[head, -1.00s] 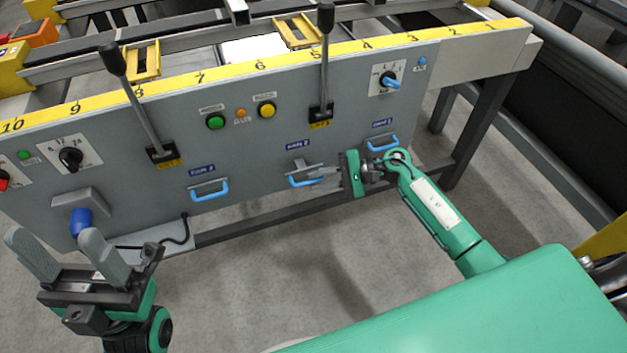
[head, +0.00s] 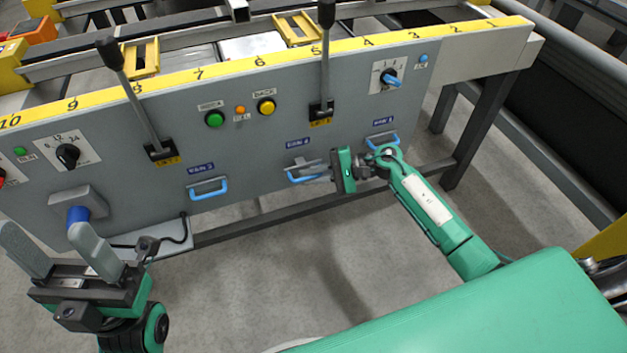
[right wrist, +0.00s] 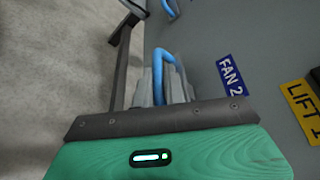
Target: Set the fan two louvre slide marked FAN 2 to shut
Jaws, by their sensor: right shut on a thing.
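The FAN 2 slide has a blue bow handle (head: 295,179) low on the grey panel, under its blue label (head: 297,143). In the right wrist view the handle (right wrist: 169,62) runs between my two grey fingers, beside the FAN 2 label (right wrist: 231,76). My right gripper (head: 312,170) comes from the right and is shut on this handle. The fingers hide part of the slide, and I cannot read its end marks. My left gripper (head: 58,238) is open and empty at the lower left, apart from the panel.
Similar blue handles, FAN 3 (head: 209,189) and FAN 1 (head: 382,141), sit on either side. Two black-knobbed levers (head: 326,60) rise from the panel. A blue plug (head: 78,215) juts out at the left. The floor (head: 270,270) before the panel is clear.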

